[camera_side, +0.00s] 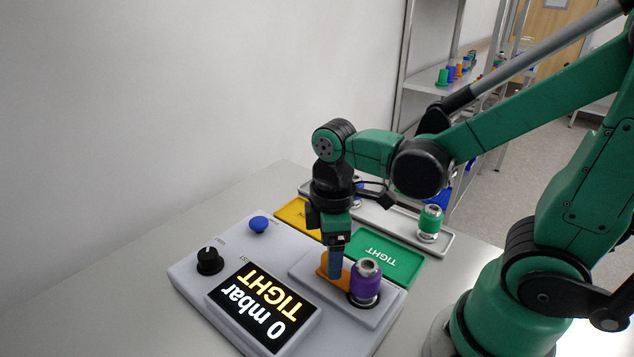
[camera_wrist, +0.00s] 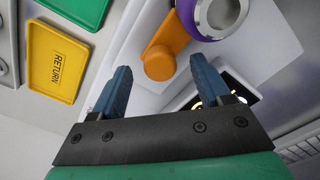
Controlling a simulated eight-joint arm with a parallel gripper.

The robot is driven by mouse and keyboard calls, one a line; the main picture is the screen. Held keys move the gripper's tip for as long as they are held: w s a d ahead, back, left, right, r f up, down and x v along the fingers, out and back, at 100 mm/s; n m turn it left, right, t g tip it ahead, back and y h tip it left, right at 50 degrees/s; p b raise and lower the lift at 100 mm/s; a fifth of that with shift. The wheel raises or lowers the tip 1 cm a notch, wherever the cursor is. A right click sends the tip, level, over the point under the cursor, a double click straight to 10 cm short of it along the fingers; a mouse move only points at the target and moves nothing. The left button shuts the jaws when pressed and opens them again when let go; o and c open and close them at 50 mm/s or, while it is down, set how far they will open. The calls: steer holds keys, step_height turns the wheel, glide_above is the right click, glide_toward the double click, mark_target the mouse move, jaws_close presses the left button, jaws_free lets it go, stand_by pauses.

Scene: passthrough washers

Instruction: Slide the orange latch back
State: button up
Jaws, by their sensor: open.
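The orange latch (camera_side: 324,266) lies on the raised plate of the grey tester, beside a purple part with a metal top (camera_side: 366,284). In the wrist view the latch (camera_wrist: 172,38) points with its round knob toward my fingers, and its far end reaches the purple part (camera_wrist: 241,38). My gripper (camera_side: 335,263) points down at the latch and partly hides it in the side view. In the wrist view my gripper (camera_wrist: 157,70) is open, with one blue finger on each side of the knob and visible gaps between. Contact is not visible.
The tester's display (camera_side: 262,307) reads "0 mbar TIGHT". A black dial (camera_side: 209,261) and a blue button (camera_side: 258,224) stand nearby. A green TIGHT tray (camera_side: 385,262) and a yellow RETURN tray (camera_wrist: 58,62) lie behind. A green part (camera_side: 430,222) stands in a grey tray.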

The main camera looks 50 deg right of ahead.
steer(key=shift+f, duration=0.45)
jaws_close()
stand_by(1.2)
